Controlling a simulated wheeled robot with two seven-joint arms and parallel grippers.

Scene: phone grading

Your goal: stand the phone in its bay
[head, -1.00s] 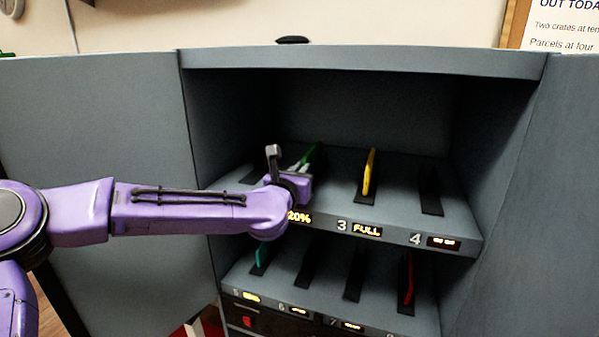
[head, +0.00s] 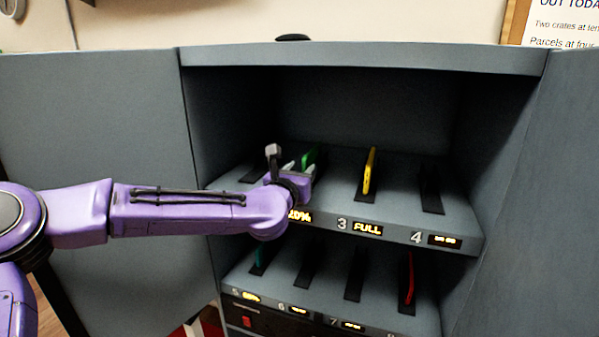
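A green phone (head: 309,157) stands upright in the bay on the upper shelf whose display reads 20%, left of bay 3. My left gripper (head: 298,166) is at this phone, reaching in from the left. Its pale fingers are spread, one showing left of the phone with a gap between. The wrist hides the phone's lower part and the bay's number. My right gripper is not in view.
A yellow phone (head: 370,171) stands in bay 3, marked FULL. Bay 4 (head: 430,190) is an empty dark slot. The lower shelf holds a teal phone (head: 260,258) and a red phone (head: 408,278), with empty slots between. Grey cabinet walls flank both sides.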

